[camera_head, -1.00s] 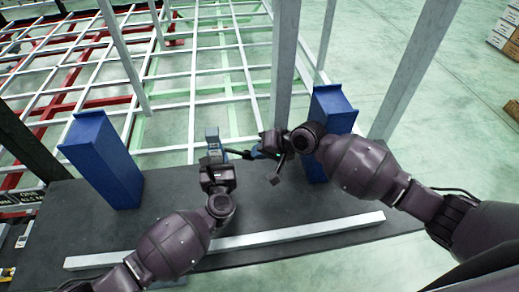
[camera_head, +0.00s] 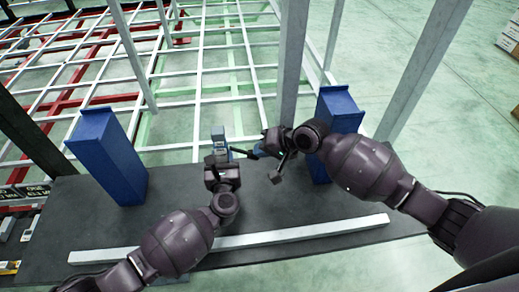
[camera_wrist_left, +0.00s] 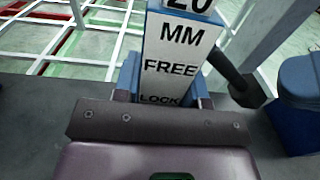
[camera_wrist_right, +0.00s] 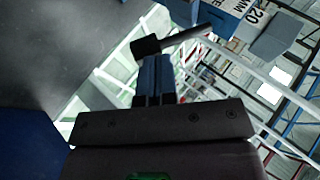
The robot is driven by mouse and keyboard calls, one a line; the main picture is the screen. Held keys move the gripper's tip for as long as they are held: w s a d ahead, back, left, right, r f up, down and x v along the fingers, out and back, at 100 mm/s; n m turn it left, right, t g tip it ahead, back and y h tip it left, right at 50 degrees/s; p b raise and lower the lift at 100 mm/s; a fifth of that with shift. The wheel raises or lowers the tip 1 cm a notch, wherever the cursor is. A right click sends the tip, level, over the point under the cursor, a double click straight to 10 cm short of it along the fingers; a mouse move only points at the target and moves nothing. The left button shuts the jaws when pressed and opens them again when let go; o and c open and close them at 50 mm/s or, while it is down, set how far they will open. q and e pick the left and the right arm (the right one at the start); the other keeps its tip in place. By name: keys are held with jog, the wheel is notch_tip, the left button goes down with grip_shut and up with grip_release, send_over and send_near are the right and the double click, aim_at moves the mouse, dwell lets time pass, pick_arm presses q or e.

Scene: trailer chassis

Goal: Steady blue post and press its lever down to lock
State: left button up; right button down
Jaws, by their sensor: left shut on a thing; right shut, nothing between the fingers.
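The small blue post (camera_head: 219,136) stands upright near the back edge of the dark deck. Its white plate (camera_wrist_left: 172,62) reads 20, MM, FREE and LOCK in the left wrist view. My left gripper (camera_head: 217,158) is shut on the post from the front, its fingers low on either side. The dark lever (camera_wrist_left: 236,72) sticks out to the right of the post and slopes down to a black end block (camera_wrist_left: 255,91). My right gripper (camera_head: 261,150) is shut and empty beside that end. In the right wrist view its fingertips (camera_wrist_right: 156,66) are close to the end block; contact is unclear.
Large blue blocks stand on the dark deck (camera_head: 75,222) at left (camera_head: 108,155) and right (camera_head: 337,112). A pale post (camera_head: 291,65) rises just behind my right gripper. A white bar (camera_head: 290,235) lies along the front. A white and red frame spreads behind.

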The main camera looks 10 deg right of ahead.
pick_arm(q)
jog(key=shift+s+a+f, duration=0.1)
jog(key=shift+s+f, duration=0.05)
jog(key=shift+f, duration=0.25)
pick_arm(e)
jog(key=v, duration=1.1)
pick_arm(q)
jog(key=o, duration=1.4)
jog(key=shift+r, duration=0.15)
jog(key=shift+c, duration=0.2)
jog(key=shift+o, duration=0.2)
jog(key=shift+r, duration=0.1)
jog(key=s+p, duration=0.1)
jog(key=s, duration=0.6)
jog(key=shift+s, duration=0.35)
pick_arm(e)
jog(key=shift+r, duration=0.65)
